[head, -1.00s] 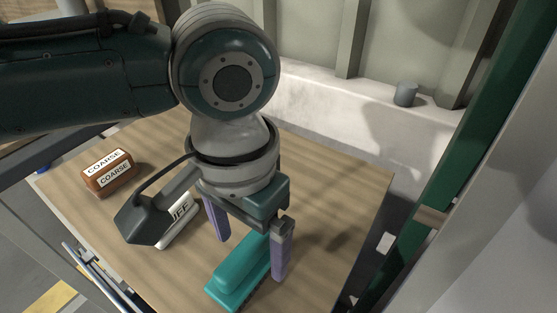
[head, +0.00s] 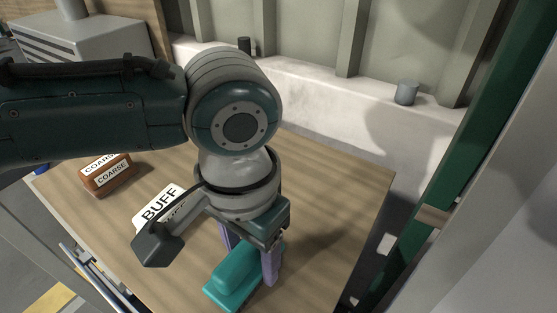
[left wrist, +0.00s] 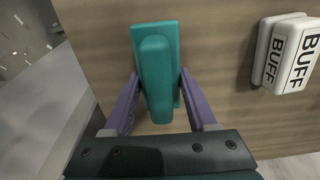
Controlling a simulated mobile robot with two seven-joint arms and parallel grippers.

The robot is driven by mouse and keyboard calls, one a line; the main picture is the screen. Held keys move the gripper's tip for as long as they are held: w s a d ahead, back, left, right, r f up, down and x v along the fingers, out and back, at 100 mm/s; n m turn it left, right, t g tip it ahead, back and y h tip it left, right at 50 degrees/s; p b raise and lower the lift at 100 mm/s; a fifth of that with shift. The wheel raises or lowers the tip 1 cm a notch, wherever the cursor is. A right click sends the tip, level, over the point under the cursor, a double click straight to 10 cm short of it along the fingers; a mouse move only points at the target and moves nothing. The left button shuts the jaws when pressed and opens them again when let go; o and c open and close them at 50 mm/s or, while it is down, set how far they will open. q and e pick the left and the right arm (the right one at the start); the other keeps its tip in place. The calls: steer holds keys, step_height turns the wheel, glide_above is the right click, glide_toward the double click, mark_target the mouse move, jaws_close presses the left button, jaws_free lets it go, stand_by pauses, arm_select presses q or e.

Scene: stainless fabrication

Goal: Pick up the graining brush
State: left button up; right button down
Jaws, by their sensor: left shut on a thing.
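The graining brush appears to be the teal block-handled brush (head: 230,274) on the wooden table (head: 330,200), near its front edge. In the left wrist view the teal brush (left wrist: 156,70) lies between the two purple fingers. My left gripper (head: 250,258) points down over it and is shut on its raised handle, one finger on each side. The left gripper (left wrist: 160,100) fingertips touch the handle's sides in the wrist view. The brush's underside is mostly hidden, and it appears to rest on the table. My right gripper is not in view.
A white block marked BUFF (head: 158,208) lies left of the gripper; it also shows in the left wrist view (left wrist: 284,52). A brown block marked COARSE (head: 108,176) sits further left. A grey cylinder (head: 406,93) stands on the back ledge. The table's right side is clear.

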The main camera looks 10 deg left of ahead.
arm_select(q)
jaws_close()
step_height(320, 180, up, 20)
steer(key=p, duration=0.3)
steer(key=shift+p, duration=0.35)
steer(key=shift+o, duration=1.8)
jaws_free()
steer(key=c, duration=0.7)
steer(key=shift+d, duration=0.1)
